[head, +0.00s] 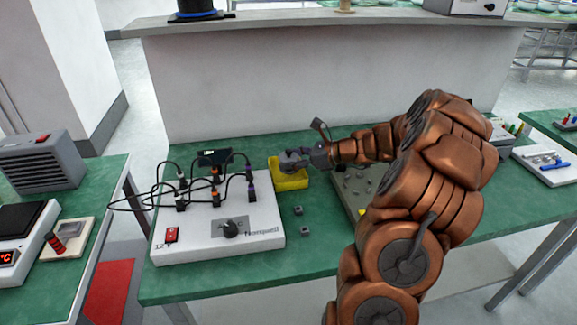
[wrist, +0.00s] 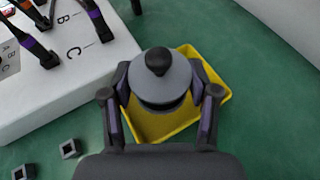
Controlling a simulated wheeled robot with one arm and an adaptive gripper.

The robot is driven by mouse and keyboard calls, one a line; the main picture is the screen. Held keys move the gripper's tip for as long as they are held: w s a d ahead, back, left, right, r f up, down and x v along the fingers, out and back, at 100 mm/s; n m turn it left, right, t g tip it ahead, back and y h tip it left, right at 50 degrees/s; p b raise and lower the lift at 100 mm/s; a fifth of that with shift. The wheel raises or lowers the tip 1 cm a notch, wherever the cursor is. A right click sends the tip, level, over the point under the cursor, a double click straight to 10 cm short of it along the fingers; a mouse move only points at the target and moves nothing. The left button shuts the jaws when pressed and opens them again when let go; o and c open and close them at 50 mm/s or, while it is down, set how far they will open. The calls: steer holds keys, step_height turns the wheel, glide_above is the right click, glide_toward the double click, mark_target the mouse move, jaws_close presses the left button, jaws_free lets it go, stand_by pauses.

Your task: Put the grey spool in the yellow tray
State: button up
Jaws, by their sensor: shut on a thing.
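The grey spool (wrist: 160,82) is a round grey body with a dark knob on top. My gripper (wrist: 160,105) is shut on it, one finger on each side, in the wrist view. The yellow tray (wrist: 219,97) lies behind and below the spool, which overlaps it in this view. In the head view the tray (head: 292,184) stands on the green bench, with my gripper (head: 291,162) over its back part. I cannot tell whether the spool touches the tray floor.
A white test unit (head: 205,248) with black cables and a knob stands left of the tray. Two small grey blocks (head: 298,210) lie on the bench in front of the tray. A grey tray of small parts (head: 350,188) is to the right, partly behind my arm.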

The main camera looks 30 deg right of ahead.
steer(key=shift+w+d, duration=0.1)
steer(key=shift+w, duration=0.6)
steer(key=shift+f, duration=1.8)
steer(key=shift+f, duration=0.15)
steer(key=o, duration=0.9)
steer(key=shift+c, duration=0.2)
steer(key=shift+s+d+r, duration=0.1)
steer(key=shift+d+r, duration=0.05)
steer(key=shift+r, duration=0.05)
steer(key=v, duration=1.1)
steer(key=shift+s+d+r, duration=0.1)
steer(key=shift+s+d, duration=0.1)
steer(key=shift+s, duration=0.05)
